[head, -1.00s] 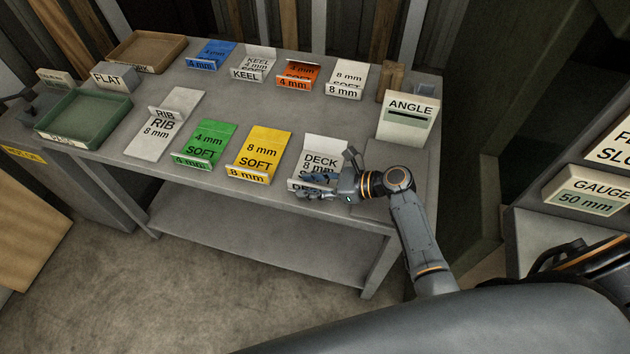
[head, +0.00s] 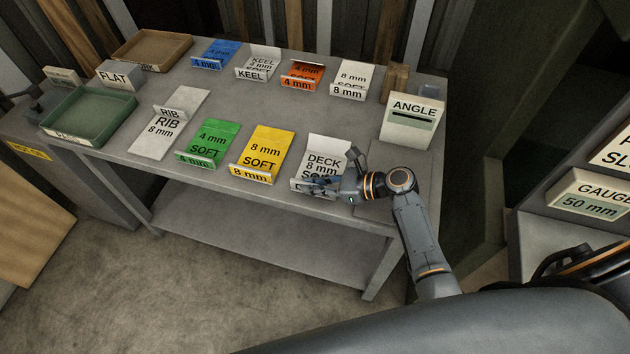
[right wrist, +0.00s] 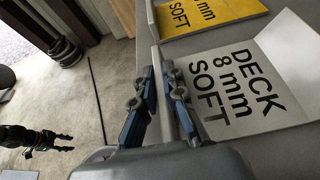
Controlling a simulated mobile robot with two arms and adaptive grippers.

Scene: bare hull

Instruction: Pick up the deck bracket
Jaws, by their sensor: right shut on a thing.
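The deck bracket (head: 325,148) is a white angled piece marked "DECK 8 mm SOFT" at the front right of the workbench. My right gripper (head: 312,187) is at its front edge. In the right wrist view, the right gripper's blue fingers (right wrist: 162,105) are shut on the upright front lip of the deck bracket (right wrist: 240,88), one on each side. The bracket seems to be at the bench top; any gap below it cannot be told. A dark gripper with two spread fingertips, my left one (right wrist: 68,142), shows low over the floor at the left, away from the bracket.
A yellow bracket (head: 262,148) and a green bracket (head: 210,140) lie left of the deck bracket. The "ANGLE" box (head: 410,122) stands behind to the right. A back row holds several brackets, including an orange one (head: 302,74). The bench (head: 250,98) is clear between rows.

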